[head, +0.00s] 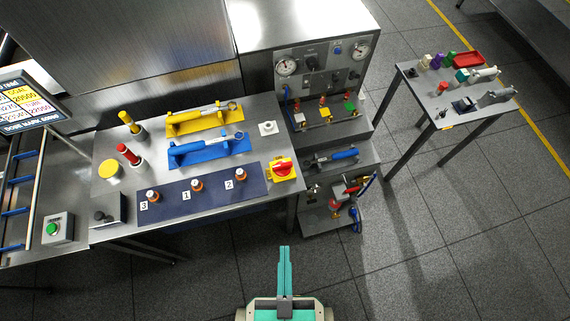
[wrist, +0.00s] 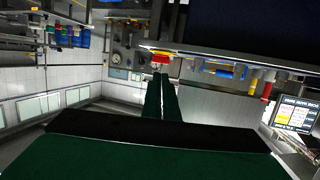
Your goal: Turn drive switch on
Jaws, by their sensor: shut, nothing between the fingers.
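A red rotary knob on a yellow square plate (head: 283,168) sits at the front right corner of the steel workbench; it also shows in the wrist view (wrist: 160,58), just beyond my fingertips. A grey box with a black knob (head: 105,214) stands at the bench's front left corner. No label shows which control is the drive switch. My gripper (head: 284,252) is shut and empty, in front of the bench and apart from the red knob. Its green fingers (wrist: 161,85) also show in the wrist view.
Blue and yellow tools (head: 208,148) lie on the bench behind a dark mat (head: 215,184) with several numbered orange posts. A gauge panel (head: 322,75) stands to the right. A green-button box (head: 57,229) is at far left. The floor (head: 210,255) around my gripper is clear.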

